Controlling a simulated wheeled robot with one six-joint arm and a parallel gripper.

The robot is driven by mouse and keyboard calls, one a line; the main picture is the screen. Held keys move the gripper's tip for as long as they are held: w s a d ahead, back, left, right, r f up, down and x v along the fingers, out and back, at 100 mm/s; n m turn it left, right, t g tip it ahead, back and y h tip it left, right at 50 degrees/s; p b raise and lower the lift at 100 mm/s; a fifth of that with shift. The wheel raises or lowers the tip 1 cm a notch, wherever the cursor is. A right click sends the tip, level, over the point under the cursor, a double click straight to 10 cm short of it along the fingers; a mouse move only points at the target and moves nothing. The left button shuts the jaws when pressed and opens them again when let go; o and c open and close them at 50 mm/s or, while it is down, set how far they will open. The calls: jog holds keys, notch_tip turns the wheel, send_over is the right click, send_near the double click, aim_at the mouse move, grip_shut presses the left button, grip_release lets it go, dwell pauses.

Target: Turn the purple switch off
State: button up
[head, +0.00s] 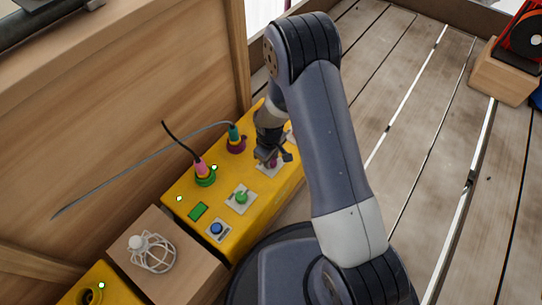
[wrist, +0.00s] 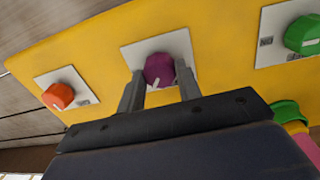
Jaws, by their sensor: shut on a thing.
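The purple switch (wrist: 159,68) is a round knob with a pale pointer line, on a light square plate (wrist: 183,45) on the yellow box. The line slants toward the lower left in the wrist view. My gripper (wrist: 160,80) has a finger on each side of the knob and is shut on it. In the head view my gripper (head: 273,160) reaches down to the yellow box (head: 230,215), and the purple switch (head: 274,163) shows only in part beneath it. I cannot read the marks on its plate.
An orange knob (wrist: 58,96) and a green knob (wrist: 303,35) flank the purple one. The box also carries a blue button (head: 216,228) and cable plugs (head: 203,172). A wooden block with a white wire cage (head: 152,254) stands beside it. A wooden wall rises behind.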

jog(key=n, duration=0.3)
jog(key=shift+n+p, duration=0.3)
jog(key=shift+n, duration=2)
jog(key=o, duration=1)
jog(key=shift+p, duration=0.3)
jog(key=r+p, duration=0.1)
jog(key=r, duration=0.2)
jog(key=r+p, duration=0.1)
jog(key=r, duration=0.3)
jog(key=r+p, duration=0.1)
jog(key=r, duration=0.3)
jog(key=shift+s+p, duration=0.3)
jog(key=shift+p, duration=0.05)
jog(key=shift+f, duration=0.2)
